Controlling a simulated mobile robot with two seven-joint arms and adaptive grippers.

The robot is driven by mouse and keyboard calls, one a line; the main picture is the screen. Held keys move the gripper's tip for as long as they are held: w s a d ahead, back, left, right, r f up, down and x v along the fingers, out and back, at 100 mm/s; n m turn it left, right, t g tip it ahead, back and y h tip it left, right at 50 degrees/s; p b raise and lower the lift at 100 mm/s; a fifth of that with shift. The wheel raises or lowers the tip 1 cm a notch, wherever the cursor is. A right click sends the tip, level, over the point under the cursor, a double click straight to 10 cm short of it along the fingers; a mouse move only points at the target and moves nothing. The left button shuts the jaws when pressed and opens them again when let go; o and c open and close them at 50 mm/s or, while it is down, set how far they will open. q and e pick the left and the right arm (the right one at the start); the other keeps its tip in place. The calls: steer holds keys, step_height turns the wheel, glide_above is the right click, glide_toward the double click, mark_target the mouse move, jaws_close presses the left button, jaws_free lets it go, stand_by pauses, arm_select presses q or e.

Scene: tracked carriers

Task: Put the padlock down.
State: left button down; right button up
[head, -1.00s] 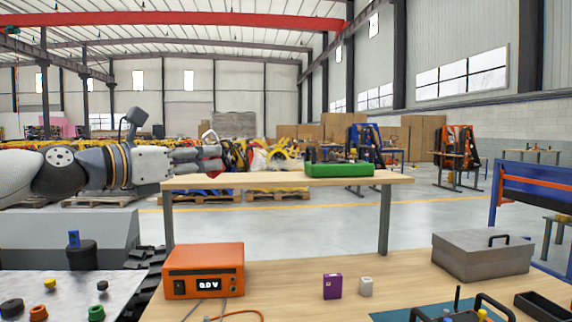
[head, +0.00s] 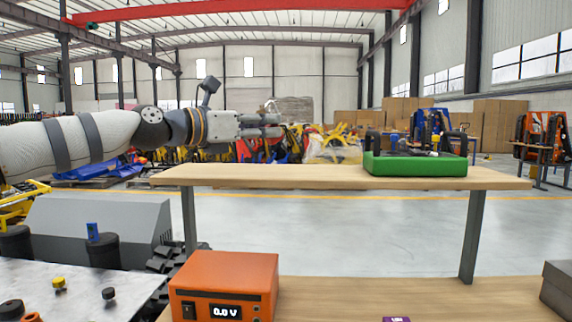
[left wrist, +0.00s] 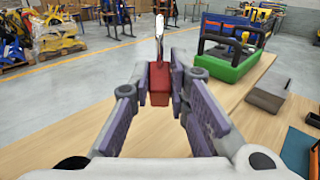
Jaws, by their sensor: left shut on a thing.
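The padlock (left wrist: 159,84) has a red body and a silver shackle that points up in the left wrist view. My left gripper (head: 268,125) is shut on the padlock's red body, with one purple-grey finger pad on each side. In the head view the gripper reaches in from the left and appears above the raised wooden shelf (head: 300,176). The padlock is hard to make out there between the fingers. In the left wrist view the shelf top is below and to the right of the padlock. My right gripper is not in view.
A green open-topped carrier (head: 415,165) with tools stands at the shelf's right; it also shows in the left wrist view (left wrist: 230,68). An orange power supply (head: 222,285) stands on the bench below. The shelf's left and middle are bare.

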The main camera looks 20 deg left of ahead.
mark_target(271, 144)
arm_select(q)
steer(key=shift+w+d+f, duration=0.15)
steer(key=shift+w+f, duration=0.35)
steer(key=shift+f, duration=0.1)
steer(key=shift+w+d+f, duration=0.15)
steer(key=shift+w+f, duration=0.3)
steer(key=shift+f, duration=0.1)
steer(key=f, duration=0.2)
steer(key=f+b, duration=0.1)
steer(key=shift+w+d+f, duration=0.2)
steer(key=shift+w+d, duration=0.05)
steer(key=shift+w, duration=0.05)
steer(key=shift+r, duration=0.1)
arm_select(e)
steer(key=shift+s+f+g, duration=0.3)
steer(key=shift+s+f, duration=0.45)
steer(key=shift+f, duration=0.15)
arm_select(q)
steer(key=shift+s, duration=0.1)
steer(key=shift+f, duration=0.3)
steer(key=c, duration=1.5)
jaws_free()
steer(key=shift+c, duration=0.2)
